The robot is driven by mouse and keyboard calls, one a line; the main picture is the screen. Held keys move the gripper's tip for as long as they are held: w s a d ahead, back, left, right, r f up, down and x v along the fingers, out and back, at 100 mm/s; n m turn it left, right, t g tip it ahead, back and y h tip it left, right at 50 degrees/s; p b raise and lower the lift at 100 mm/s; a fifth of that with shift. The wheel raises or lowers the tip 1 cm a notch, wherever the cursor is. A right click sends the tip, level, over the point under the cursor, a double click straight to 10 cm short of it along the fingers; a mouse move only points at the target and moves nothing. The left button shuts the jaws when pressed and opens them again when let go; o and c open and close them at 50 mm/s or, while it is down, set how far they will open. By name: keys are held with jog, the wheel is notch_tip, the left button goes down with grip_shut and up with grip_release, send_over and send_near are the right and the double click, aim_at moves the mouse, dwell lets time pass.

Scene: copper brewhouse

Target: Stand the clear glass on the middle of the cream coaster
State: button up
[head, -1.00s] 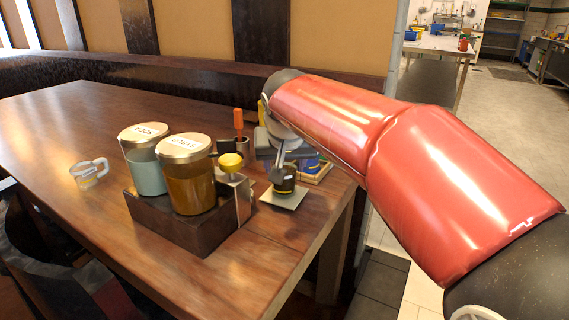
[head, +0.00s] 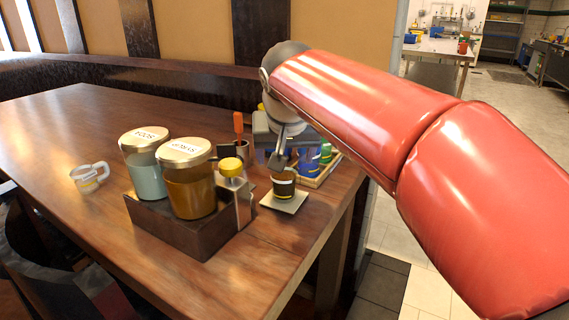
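The cream coaster (head: 271,203) lies near the table's right edge. A small see-through glass (head: 284,188), looking dark with a yellowish band low down, stands upright on it, about at the middle as far as I can tell. My gripper (head: 279,162) is just above the glass, with a fingertip at or over its rim from this view. Only part of the fingers shows, so I cannot tell if they touch the glass or how far apart they are.
A dark caddy (head: 177,232) with a soda jar (head: 144,177) and a syrup jar (head: 189,196) stands left of the coaster. A yellow-topped dispenser (head: 232,167) is close beside it. Behind are an orange-handled tool (head: 238,122) and a wooden tray (head: 328,178) with coloured items.

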jog(key=v, duration=0.6)
jog(key=s+d+f, duration=0.5)
jog(key=s+f, duration=0.4)
jog(key=f, duration=0.1)
jog(key=s+d+f+g, duration=0.1)
jog(key=s+d+f, duration=0.5)
jog(key=s+f, duration=0.4)
jog(key=shift+s+d+f, duration=0.3)
jog(key=shift+f, duration=0.3)
